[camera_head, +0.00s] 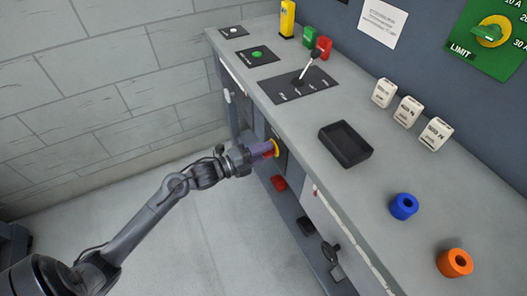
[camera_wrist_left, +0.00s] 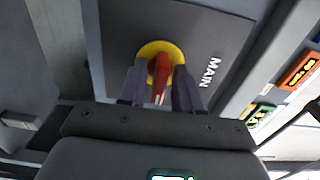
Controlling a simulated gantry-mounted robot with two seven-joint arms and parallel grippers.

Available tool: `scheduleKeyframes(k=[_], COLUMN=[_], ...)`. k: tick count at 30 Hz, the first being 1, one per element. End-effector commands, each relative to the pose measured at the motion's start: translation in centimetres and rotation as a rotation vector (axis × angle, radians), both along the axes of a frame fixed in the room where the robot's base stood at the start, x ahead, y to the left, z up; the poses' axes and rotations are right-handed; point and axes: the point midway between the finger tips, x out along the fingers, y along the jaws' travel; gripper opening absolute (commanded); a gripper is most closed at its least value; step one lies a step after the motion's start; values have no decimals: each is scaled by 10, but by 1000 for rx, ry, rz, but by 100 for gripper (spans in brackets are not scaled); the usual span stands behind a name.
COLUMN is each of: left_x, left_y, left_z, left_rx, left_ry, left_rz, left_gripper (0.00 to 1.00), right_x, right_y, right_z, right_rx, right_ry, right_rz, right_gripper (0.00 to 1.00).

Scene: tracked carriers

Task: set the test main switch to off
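The main switch (camera_wrist_left: 160,72) has a red handle on a round yellow plate, set in a grey panel marked MAIN. In the left wrist view the fingers (camera_wrist_left: 160,88) stand on either side of the red handle. I cannot tell whether they press on it. The off mark is not readable. My right gripper is out of view.
The bench top (camera_head: 300,125) carries a black tray (camera_head: 345,144), a blue ring (camera_head: 404,206), an orange ring (camera_head: 454,263) and a lever panel (camera_head: 300,86). A red knob (camera_head: 279,183) sits below my gripper. The floor (camera_head: 190,240) left of the bench is clear.

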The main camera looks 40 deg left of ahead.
Motion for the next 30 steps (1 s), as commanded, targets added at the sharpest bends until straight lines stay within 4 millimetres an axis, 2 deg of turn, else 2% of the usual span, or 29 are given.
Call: scheduleKeyframes(k=[1, 6, 17, 23, 30], left_x=[0, 0, 0, 0, 0], left_y=[0, 0, 0, 0, 0], left_z=[0, 0, 2, 5, 8], left_rx=[0, 0, -27, -115, -297], left_ry=[0, 0, 12, 50, 124], left_rz=[0, 0, 0, 0, 0], left_gripper=[24, 0, 0, 0, 0], right_x=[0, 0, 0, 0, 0], right_y=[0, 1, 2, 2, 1], right_z=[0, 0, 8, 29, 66], right_rx=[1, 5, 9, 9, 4], right_ry=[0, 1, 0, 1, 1], right_rz=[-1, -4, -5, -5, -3], right_gripper=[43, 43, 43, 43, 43])
